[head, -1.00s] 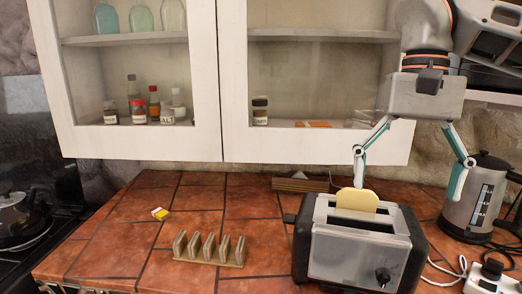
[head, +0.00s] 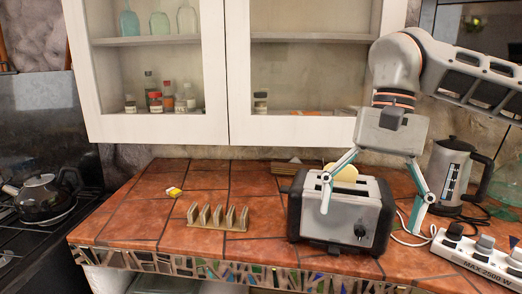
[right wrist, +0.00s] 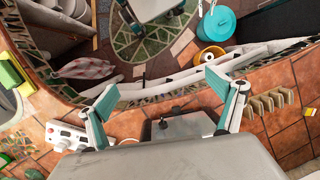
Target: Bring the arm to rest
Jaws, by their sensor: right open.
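My right gripper (head: 370,218) is open and empty, with its two teal-and-white fingers spread wide. In the head view it shows in front of the silver-and-black toaster (head: 338,232), one finger overlapping the toaster and the other to its right. I cannot tell whether a finger touches it. A pale yellow bread slice (head: 345,172) stands in the toaster's slot. In the right wrist view the open fingers of my right gripper (right wrist: 165,90) spread on either side of the toaster (right wrist: 182,126), which is partly hidden by the gripper body. My left gripper is not in view.
A toast rack (head: 217,218) and a small yellow item (head: 174,191) are on the tiled counter (head: 130,212) at left. A kettle (head: 449,172) and a power strip (head: 478,258) with cables are at right. The wall cabinet (head: 168,128) hangs behind the arm.

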